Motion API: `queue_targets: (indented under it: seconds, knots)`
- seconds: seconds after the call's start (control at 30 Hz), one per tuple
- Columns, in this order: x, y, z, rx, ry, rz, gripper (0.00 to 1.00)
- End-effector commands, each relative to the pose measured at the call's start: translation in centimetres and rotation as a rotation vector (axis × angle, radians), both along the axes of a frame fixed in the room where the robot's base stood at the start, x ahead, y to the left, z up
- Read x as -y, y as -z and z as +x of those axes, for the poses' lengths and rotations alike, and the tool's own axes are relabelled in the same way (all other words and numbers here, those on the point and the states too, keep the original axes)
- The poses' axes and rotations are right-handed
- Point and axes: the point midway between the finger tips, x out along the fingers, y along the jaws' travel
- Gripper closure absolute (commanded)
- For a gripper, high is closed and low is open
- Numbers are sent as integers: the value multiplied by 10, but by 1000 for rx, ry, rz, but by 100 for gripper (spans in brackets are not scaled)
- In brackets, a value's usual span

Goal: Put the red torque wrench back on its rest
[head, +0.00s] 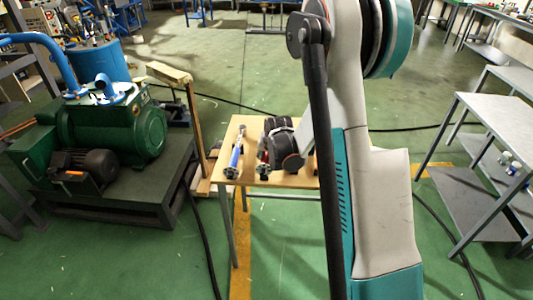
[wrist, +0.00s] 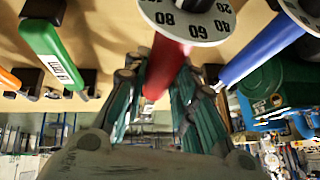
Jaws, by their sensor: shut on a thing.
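In the wrist view, the red torque wrench (wrist: 166,62) has a red handle and a white numbered dial. The handle lies between the two fingers of my gripper (wrist: 160,78), which is shut on it. The wooden board (wrist: 110,40) is behind it. Dark rest blocks show by the neighbouring tools; the red wrench's own rest is not clearly visible, and I cannot tell whether the wrench touches one. In the head view my arm hides the red wrench.
A blue wrench (wrist: 262,48) is close on the right and a green-handled one (wrist: 52,55) on the left, with an orange handle (wrist: 10,80) beyond. In the head view, the wooden table (head: 225,178) stands between a green pump (head: 110,130) and grey shelving (head: 490,115).

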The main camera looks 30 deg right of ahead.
Motion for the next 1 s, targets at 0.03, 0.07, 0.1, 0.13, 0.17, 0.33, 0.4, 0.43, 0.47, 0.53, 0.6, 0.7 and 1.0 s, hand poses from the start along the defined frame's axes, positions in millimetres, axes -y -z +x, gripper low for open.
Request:
queue_targets:
  seconds: [0.03,0.07,0.1,0.13,0.17,0.33,0.4,0.43,0.47,0.53,0.6,0.7,1.0]
  knots:
    - [0,2,0,2,0,0,100]
    - [0,2,0,2,0,0,100]
    - [0,3,0,2,0,0,100]
    - [0,4,0,2,0,-1,100]
    - [0,5,0,2,0,-1,100]
    - [0,9,0,2,0,-1,100]
    - [0,10,0,2,0,0,100]
    - [0,11,0,2,0,0,100]
    - [0,12,0,2,0,0,100]
    - [0,13,0,2,0,-1,100]
    - [0,15,0,2,0,-1,100]
    - [0,17,0,2,0,0,100]
    - [0,24,0,2,0,0,100]
